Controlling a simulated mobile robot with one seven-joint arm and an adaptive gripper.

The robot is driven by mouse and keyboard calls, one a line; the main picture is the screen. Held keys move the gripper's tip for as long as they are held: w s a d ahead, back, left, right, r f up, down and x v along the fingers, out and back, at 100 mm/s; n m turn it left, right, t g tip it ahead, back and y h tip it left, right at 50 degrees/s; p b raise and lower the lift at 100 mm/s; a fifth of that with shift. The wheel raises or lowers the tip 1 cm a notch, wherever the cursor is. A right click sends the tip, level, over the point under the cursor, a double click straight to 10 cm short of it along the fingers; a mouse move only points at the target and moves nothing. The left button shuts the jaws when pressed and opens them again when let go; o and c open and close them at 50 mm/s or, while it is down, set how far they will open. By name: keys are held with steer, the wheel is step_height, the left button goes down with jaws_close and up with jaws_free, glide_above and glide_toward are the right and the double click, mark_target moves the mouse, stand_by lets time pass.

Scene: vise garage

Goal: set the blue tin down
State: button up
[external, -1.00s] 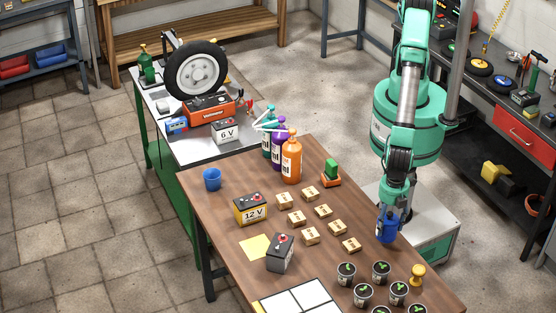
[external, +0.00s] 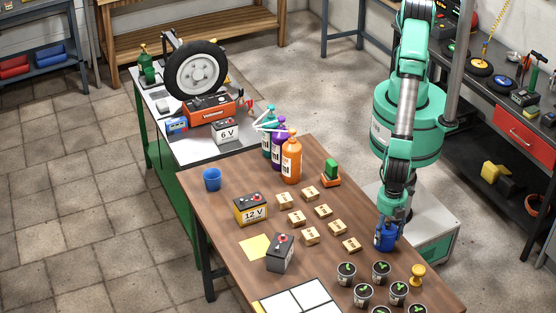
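The blue tin (external: 385,239) is upright at the right edge of the brown wooden table, to the right of the small cardboard boxes. My gripper (external: 389,226) points down from above with its fingers around the tin's upper part, and looks shut on it. The tin's base is at or very close to the table top; I cannot tell if it touches.
Several small boxes (external: 351,244) lie left of the tin. Several potted seedlings (external: 381,271) and a yellow knob-shaped object (external: 417,274) stand nearer the camera. Bottles (external: 291,159) and a green-and-orange object (external: 331,174) stand farther back. Bare table (external: 352,210) lies beyond the tin.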

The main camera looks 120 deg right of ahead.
steer(key=o, duration=0.4)
steer(key=shift+r, duration=0.1)
step_height(320, 180, up, 12)
steer(key=shift+r+p, duration=0.1)
steer(key=shift+p, duration=0.6)
stand_by(0.5)
